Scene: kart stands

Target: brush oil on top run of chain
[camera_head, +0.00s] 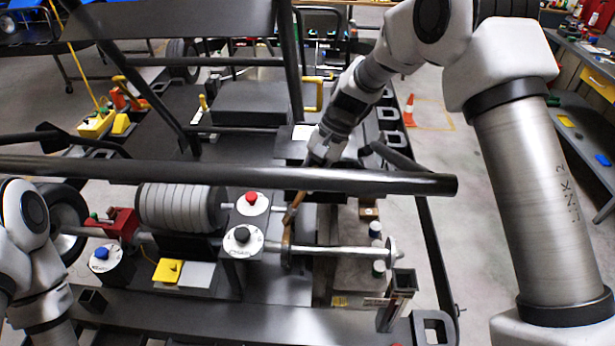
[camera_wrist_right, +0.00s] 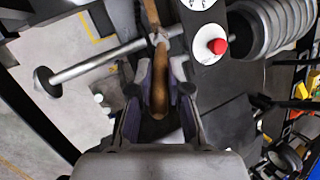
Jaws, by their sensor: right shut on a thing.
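My right gripper (camera_head: 314,164) reaches down from the upper right, partly behind a black frame tube. In the right wrist view the gripper (camera_wrist_right: 158,100) is shut on the brown wooden handle of a brush (camera_wrist_right: 159,92). In the head view the brush (camera_head: 293,210) slants down toward the steel axle (camera_head: 340,253), beside the two-knob control box. The axle also shows in the right wrist view (camera_wrist_right: 100,62), crossing under the brush. I cannot make out the bristle tip, the chain, or whether they touch. Only links of my left arm show, at lower left; its gripper is out of view.
The black tube (camera_head: 400,183) crosses above the work area. The control box (camera_head: 245,228) has a red and a black knob. A grey ribbed cylinder (camera_head: 180,208) stands left of it. A blue-knob box (camera_head: 110,262) and a yellow piece (camera_head: 168,270) sit further left.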

